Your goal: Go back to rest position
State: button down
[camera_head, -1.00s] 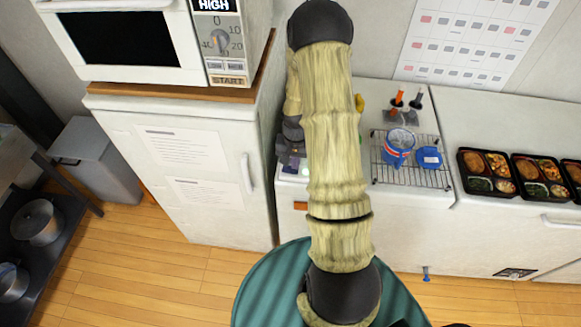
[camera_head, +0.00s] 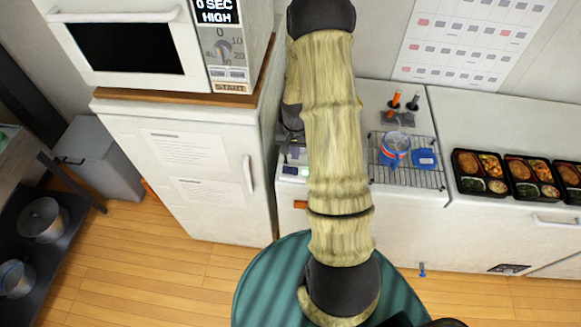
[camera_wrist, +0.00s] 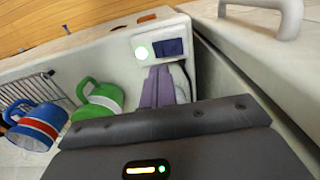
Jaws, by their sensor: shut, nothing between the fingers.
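My gripper is mostly hidden behind my own arm in the head view. In the wrist view, its fingers (camera_wrist: 160,88) show as two grey-purple bars lying together, shut and empty. They point toward a white panel with a green light and dark screen (camera_wrist: 160,48). The same panel partly shows beside my arm in the head view (camera_head: 290,171). No object is held.
A green mug (camera_wrist: 99,101) and a blue striped mug (camera_wrist: 36,127) stand left of my gripper. A wire rack (camera_head: 407,176) and bento trays (camera_head: 482,188) lie right of my arm. A microwave (camera_head: 130,50) sits on a white fridge (camera_head: 190,190) at left.

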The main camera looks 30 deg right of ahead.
dwell(0.5)
jog(key=s+a+r+n+t+b, duration=0.1)
jog(key=s+a+r+n, duration=0.2)
jog(key=s+a+r, duration=0.3)
jog(key=s+a+r+n+t+b, duration=0.1)
jog(key=s+a+r+n, duration=0.2)
jog(key=s+a+r, duration=0.3)
notch_tip(320, 180, up, 5)
jog(key=shift+s+a+f+n+t+b, duration=0.1)
jog(key=shift+s+a+n+t+b, duration=0.25)
jog(key=shift+a, duration=0.35)
jog(key=shift+w, duration=0.15)
